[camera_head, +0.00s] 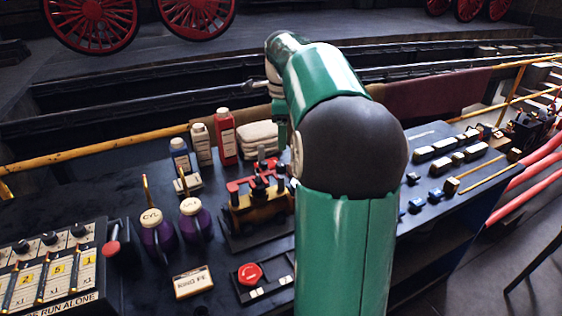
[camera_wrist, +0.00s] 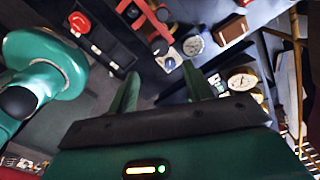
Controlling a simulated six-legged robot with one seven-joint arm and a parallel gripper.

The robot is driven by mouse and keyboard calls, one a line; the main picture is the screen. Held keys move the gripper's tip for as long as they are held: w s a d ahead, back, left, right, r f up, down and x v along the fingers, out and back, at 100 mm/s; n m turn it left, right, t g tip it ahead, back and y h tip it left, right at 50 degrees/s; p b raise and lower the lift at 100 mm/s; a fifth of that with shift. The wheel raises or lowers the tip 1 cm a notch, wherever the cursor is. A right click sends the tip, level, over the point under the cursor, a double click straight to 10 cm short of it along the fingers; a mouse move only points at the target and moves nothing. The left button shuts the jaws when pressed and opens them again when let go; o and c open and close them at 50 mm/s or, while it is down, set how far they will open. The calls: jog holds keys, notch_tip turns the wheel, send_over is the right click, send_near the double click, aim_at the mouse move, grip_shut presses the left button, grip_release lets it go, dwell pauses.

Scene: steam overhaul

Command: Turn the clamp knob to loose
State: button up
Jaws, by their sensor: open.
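A red round knob (camera_head: 250,274) sits on a dark base with pale labels, in front of a small brass-and-black model engine (camera_head: 262,208). What looks like the same knob shows in the wrist view (camera_wrist: 78,22) at the upper left. Red clamp-like bars (camera_head: 250,182) stand at the engine; red bars also show in the wrist view (camera_wrist: 150,30). I cannot tell for sure which part is the clamp knob or how it is set. My gripper (camera_wrist: 160,90) is open and empty, its two green fingers apart.
Purple oil cans (camera_head: 156,238), bottles (camera_head: 202,144), folded white cloths (camera_head: 259,137) and a lever panel (camera_head: 45,268) are on the dark bench. Blocks (camera_head: 443,165) line its right part. Gauges (camera_wrist: 242,80) show in the wrist view. A yellow rail (camera_head: 95,152) runs behind.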

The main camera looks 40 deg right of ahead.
aim_at(281, 163)
notch_tip(281, 163, down, 9)
jog(key=shift+w+a, duration=0.1)
jog(key=shift+w, duration=0.05)
jog(key=c, duration=1)
